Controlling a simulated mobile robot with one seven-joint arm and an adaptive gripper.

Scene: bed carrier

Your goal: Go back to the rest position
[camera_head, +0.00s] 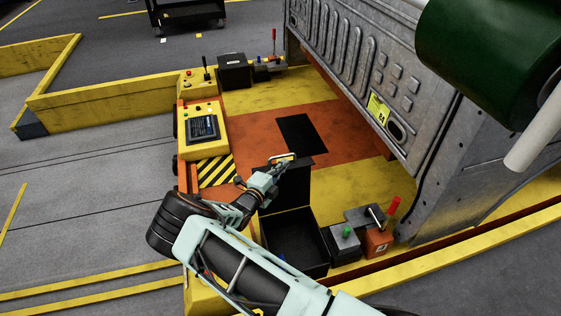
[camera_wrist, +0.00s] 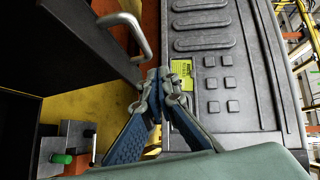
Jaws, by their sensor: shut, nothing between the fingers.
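My gripper (camera_head: 277,171) is in front of the raised lid of a black box, with its tips near the lid's handle. In the wrist view my gripper (camera_wrist: 158,80) has its two blue fingers together and nothing between them. The lid's metal handle (camera_wrist: 138,32) is beside the fingertips, apart from them in that picture. The black box (camera_head: 322,262) stands open on the yellow and orange platform. Its lid (camera_head: 292,190) is upright, and the handle (camera_head: 284,157) shows at the lid's top edge. My arm hides part of the box.
A large grey metal panel (camera_head: 350,65) stands close on the right. A red lever (camera_head: 391,208) and a green knob (camera_head: 346,232) are right of the box. A yellow control panel (camera_head: 190,143) is on the left. A dark green cylinder (camera_head: 475,45) fills the upper right.

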